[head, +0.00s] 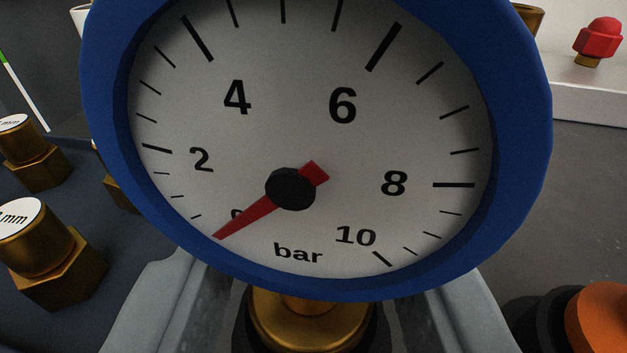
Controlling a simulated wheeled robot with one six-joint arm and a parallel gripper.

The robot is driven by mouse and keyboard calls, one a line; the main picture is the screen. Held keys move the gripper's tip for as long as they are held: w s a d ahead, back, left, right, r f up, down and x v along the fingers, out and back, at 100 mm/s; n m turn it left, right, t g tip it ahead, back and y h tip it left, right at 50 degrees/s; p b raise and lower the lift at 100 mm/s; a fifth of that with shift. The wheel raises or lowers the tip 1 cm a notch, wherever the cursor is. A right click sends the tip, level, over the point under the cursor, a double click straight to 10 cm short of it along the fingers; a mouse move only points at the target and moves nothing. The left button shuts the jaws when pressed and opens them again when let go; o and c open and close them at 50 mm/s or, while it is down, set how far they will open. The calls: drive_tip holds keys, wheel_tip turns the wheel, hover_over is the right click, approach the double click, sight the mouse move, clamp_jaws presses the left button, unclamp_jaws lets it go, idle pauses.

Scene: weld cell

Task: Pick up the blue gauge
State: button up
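The blue gauge (520,110) fills most of the head view, very close. It has a blue rim, a white dial marked in bar, and a red needle near 0. Its top edge is cut off. Below the dial is its brass stem (310,325), with something dark and round around or behind it. My gripper (312,300) has one grey finger on each side of the stem, with a gap between each finger and the brass. The fingers look open, not closed on the stem. The dial hides the fingertips.
Brass hex fittings with white "mm" tops (40,235) stand on a dark surface at left. An orange-and-black part (600,320) is at lower right, near the right finger. A red-capped fitting (600,38) stands on a pale ledge (590,95) at upper right.

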drive_tip(key=shift+w, duration=0.4)
clamp_jaws()
drive_tip(key=shift+r, duration=0.1)
